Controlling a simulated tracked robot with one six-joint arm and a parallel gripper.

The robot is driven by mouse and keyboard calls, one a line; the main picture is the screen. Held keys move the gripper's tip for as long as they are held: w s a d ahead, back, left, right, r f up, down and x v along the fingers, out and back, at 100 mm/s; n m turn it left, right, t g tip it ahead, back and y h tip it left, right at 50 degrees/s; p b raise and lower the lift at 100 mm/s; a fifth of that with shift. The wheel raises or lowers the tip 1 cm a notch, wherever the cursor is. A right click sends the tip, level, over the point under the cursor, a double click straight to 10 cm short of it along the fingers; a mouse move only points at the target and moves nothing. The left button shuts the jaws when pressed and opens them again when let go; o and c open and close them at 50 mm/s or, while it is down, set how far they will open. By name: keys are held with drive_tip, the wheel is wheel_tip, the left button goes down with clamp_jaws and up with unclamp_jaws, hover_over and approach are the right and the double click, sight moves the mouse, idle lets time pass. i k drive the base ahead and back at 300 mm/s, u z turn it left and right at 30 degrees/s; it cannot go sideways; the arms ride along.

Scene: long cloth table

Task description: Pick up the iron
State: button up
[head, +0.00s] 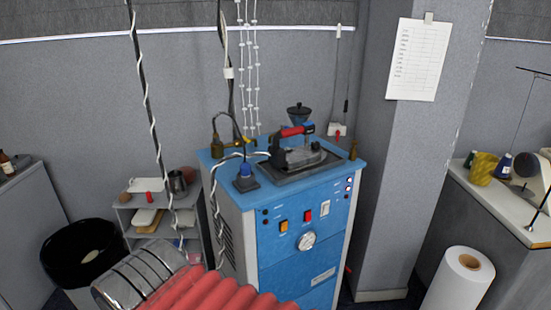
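The iron (297,153) has a dark body and a red handle. It sits on a dark rest on top of a blue steam station (310,210), toward the right of its top. A pale hose or cord runs left from the iron across the station top. My gripper is not in the head view, so its position and state do not show.
Brass fittings, a dark-blue-topped part and hanging cords (148,85) surround the station top. A grey pillar (398,150) stands close on the right. A shelf (150,210) and black bin (82,252) are left. A red ridged shape (215,297), unclear what, crosses the bottom.

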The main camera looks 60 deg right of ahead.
sight(288, 161)
drive_tip(key=u, duration=1.5)
drive_tip(key=k, duration=1.65)
drive_tip(key=z, duration=1.6)
